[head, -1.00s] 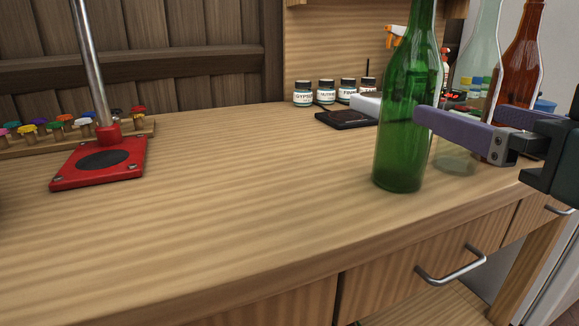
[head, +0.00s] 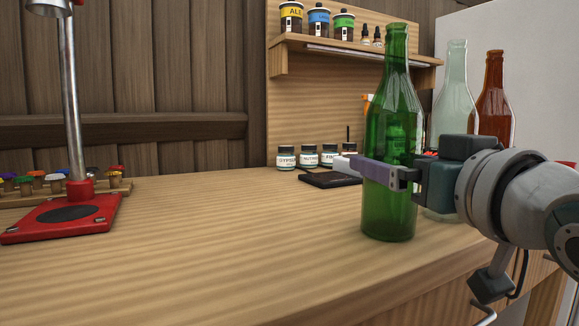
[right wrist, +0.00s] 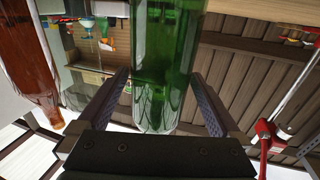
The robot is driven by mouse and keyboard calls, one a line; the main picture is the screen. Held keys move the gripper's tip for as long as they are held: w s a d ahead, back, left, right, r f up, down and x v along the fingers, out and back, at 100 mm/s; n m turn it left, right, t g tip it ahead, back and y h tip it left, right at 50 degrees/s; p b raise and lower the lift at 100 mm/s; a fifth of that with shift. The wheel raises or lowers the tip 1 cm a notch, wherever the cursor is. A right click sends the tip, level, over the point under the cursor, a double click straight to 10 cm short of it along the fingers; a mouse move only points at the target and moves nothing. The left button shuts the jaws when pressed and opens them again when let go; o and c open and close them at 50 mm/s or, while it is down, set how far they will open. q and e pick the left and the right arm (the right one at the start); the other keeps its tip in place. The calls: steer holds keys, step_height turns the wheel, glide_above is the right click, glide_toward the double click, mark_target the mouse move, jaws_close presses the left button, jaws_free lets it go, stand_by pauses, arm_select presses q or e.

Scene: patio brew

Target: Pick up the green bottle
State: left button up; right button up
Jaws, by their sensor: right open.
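The green bottle (head: 388,215) stands upright on the wooden bench, right of the middle in the head view. My right gripper (head: 362,168) reaches in from the right at the height of the bottle's lower body. One purple-grey finger crosses in front of the bottle; the bottle mostly hides the other. In the right wrist view the green bottle (right wrist: 166,70) lies between the two fingers of the open right gripper (right wrist: 163,78). A gap shows on the left side; on the right, contact cannot be told. My left gripper is not in view.
A clear bottle (head: 452,90) and a brown bottle (head: 495,100) stand close behind on the right. A black flat device (head: 328,180) and small jars (head: 308,157) are at the back. A red-based stand (head: 70,215) is at the left. The bench's middle (head: 220,240) is clear.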

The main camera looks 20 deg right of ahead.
steer(key=shift+w+d, duration=0.15)
steer(key=shift+w, duration=0.7)
steer(key=shift+c, duration=0.2)
steer(key=shift+r, duration=0.1)
jaws_close()
